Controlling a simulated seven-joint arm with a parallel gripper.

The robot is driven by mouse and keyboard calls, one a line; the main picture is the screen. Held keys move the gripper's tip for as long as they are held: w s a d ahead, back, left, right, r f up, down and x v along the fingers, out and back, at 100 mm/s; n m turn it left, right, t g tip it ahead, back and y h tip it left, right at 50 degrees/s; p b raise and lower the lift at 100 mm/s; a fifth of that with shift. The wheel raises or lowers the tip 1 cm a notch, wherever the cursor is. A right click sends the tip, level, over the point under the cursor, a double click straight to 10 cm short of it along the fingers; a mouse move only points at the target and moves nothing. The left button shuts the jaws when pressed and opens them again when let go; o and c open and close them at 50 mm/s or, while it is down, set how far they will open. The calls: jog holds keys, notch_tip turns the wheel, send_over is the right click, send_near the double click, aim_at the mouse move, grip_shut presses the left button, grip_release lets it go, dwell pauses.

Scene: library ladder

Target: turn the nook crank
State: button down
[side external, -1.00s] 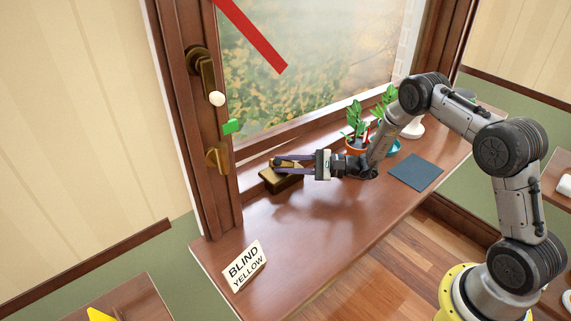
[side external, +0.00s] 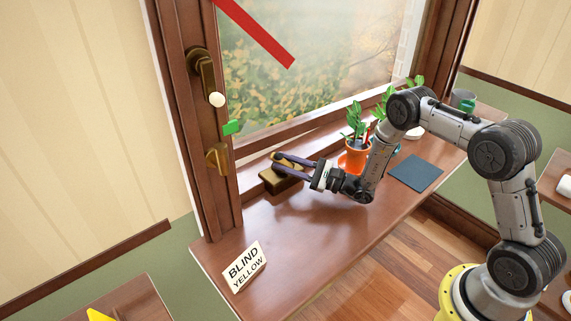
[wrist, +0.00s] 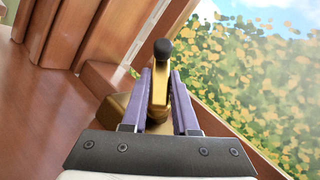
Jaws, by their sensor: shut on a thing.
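The crank is a brass arm (wrist: 158,90) with a black knob (wrist: 163,47), standing on a brass box (side external: 279,184) on the window sill near the left window post. My gripper (side external: 279,162) reaches it from the right, just above the box. In the wrist view its two purple fingers (wrist: 162,95) lie on either side of the brass arm and are shut on it. The black knob sticks out beyond the fingertips. A card (side external: 246,266) reading "BLIND YELLOW" lies at the sill's near left end.
A red bar (side external: 257,35) slants across the upper window pane. The left post carries brass fittings with a white knob (side external: 217,99) and a green tab (side external: 232,128). Potted plants (side external: 356,155) stand close behind my arm, with a dark blue mat (side external: 416,173) to their right.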

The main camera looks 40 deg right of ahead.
jog(key=shift+d+m+t+h, duration=0.1)
jog(key=shift+m+t+h, duration=0.8)
jog(key=shift+m, duration=0.5)
jog(key=shift+d+m+t+h, duration=0.1)
jog(key=shift+m+t+h, duration=0.6)
jog(key=shift+m+h, duration=0.55)
jog(key=shift+m, duration=0.35)
jog(key=c, duration=0.7)
grip_release()
jog(key=shift+r, duration=0.1)
